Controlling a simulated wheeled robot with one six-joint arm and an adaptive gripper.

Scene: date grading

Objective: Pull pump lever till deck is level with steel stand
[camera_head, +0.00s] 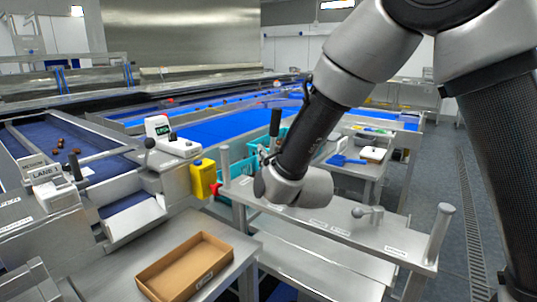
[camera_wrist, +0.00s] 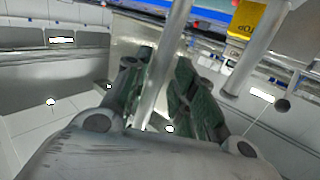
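My gripper is hidden behind my wrist in the head view. In the wrist view its two green-padded fingers (camera_wrist: 168,90) are drawn in on either side of a slanting grey rod, seemingly the pump lever (camera_wrist: 176,35); the exact contact is partly hard to see. A dark upright handle (camera_head: 275,122) shows beyond my wrist in the head view. Below my wrist is a steel deck (camera_head: 330,222) with upright posts at its ends. A steel stand (camera_head: 238,252) at front left bears an open cardboard tray (camera_head: 203,278); its top looks lower than the deck.
A yellow box (camera_head: 203,180) is beside the left post (camera_head: 226,170). Teal crates (camera_head: 238,170) and another steel table (camera_head: 350,168) are behind. The grading lane (camera_head: 100,165) fills the left. Open floor (camera_head: 455,200) lies right.

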